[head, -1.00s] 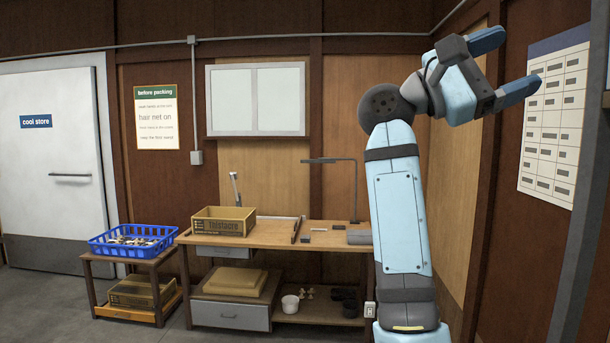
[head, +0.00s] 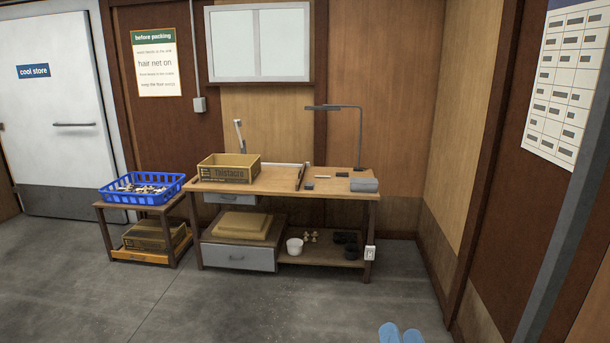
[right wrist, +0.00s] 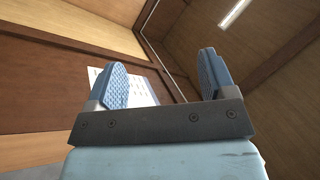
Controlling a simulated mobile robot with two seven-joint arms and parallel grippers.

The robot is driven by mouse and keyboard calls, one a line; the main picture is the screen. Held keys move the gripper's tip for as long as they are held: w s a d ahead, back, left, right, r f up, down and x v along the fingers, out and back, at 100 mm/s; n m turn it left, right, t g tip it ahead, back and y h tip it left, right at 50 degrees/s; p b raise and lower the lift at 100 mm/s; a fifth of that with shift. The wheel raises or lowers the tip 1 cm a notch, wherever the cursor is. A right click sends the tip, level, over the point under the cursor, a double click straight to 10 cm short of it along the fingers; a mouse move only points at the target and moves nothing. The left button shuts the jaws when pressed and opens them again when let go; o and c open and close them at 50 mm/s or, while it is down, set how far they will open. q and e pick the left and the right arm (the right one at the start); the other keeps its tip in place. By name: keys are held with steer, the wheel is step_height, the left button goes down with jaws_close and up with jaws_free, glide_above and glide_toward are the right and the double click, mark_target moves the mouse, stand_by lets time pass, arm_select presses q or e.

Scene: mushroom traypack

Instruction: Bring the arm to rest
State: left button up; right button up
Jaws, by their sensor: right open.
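The rest of the right arm is out of the head view. My left gripper is in neither view.
A wooden workbench (head: 280,181) carries a cardboard box (head: 229,174) and a lamp (head: 359,135). A blue crate (head: 141,194) holding mushrooms stands on a low stand (head: 170,207) at left. The grey floor (head: 260,308) in front is clear.

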steer(key=s+f+n+g+p, duration=0.2)
steer(key=s+f+n+g, duration=0.7)
steer(key=s+f, duration=1.3)
steer(key=shift+s+d+g, duration=0.45)
steer(key=shift+s+g, duration=0.45)
steer(key=shift+s, duration=0.2)
